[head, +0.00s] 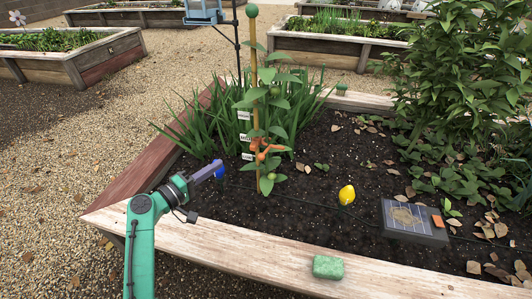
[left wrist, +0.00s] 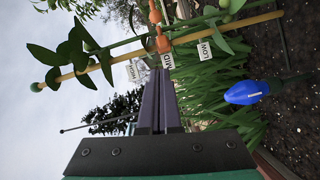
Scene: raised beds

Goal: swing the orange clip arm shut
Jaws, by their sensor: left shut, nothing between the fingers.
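An orange clip (head: 262,149) sits on the lower part of a tan stake (head: 254,60) with a green ball on top, beside a leafy plant stem with green fruit. In the left wrist view the clip (left wrist: 162,43) shows at the top, with an orange arm (left wrist: 155,13) sticking out away from the stake; its exact angle is hard to tell. My left gripper (head: 218,166) is shut and empty, left of the clip and apart from it in the head view. Its purple fingers (left wrist: 158,75) point toward the clip. My right gripper is not in view.
White tags, LOW (left wrist: 205,49) and MID (left wrist: 168,61) among them, hang by the stake. A blue bulb-shaped thing (left wrist: 246,93) is near the gripper. A yellow egg-shaped thing (head: 347,194), a solar panel (head: 407,219) and a green block (head: 328,267) lie farther right.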

